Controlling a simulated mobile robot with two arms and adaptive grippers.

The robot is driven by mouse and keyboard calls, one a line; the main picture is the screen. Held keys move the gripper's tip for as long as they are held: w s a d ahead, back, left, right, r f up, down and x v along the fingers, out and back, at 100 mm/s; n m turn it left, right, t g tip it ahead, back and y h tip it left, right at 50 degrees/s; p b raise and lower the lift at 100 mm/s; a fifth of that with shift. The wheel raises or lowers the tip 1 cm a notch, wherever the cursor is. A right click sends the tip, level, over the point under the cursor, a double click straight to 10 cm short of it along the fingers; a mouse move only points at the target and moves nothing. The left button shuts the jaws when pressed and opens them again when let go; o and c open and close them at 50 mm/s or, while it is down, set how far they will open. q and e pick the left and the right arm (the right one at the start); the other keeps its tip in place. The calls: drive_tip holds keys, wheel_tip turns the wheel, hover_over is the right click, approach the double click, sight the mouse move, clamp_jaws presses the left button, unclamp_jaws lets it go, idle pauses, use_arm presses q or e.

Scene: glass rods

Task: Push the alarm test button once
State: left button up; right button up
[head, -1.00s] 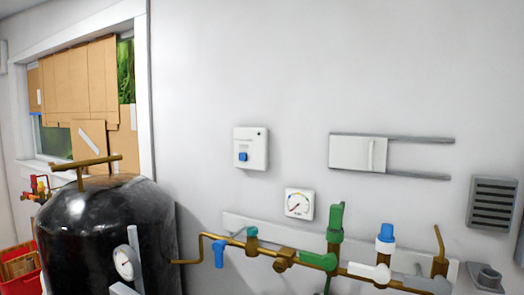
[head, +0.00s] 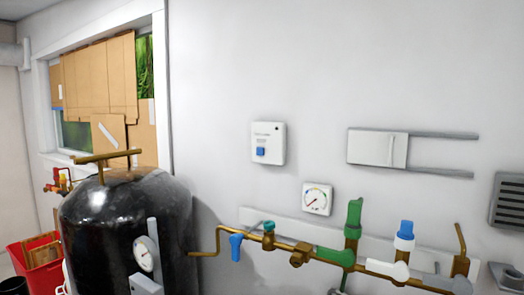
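A white alarm box (head: 268,143) is fixed to the wall near the middle of the head view. A small blue button (head: 260,152) sits on its lower left front, with small print above it and a dark dot at its upper right. Neither of my grippers is in the head view. Nothing covers the box or the button.
A large black tank (head: 122,230) with a brass top stands at the left. Below the box run a round gauge (head: 317,199) and a brass pipe (head: 300,254) with coloured valves. A sliding panel (head: 378,148) is to the right. A red bin (head: 40,262) stands lower left.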

use_arm(q)
drive_tip(key=shift+s, duration=0.25)
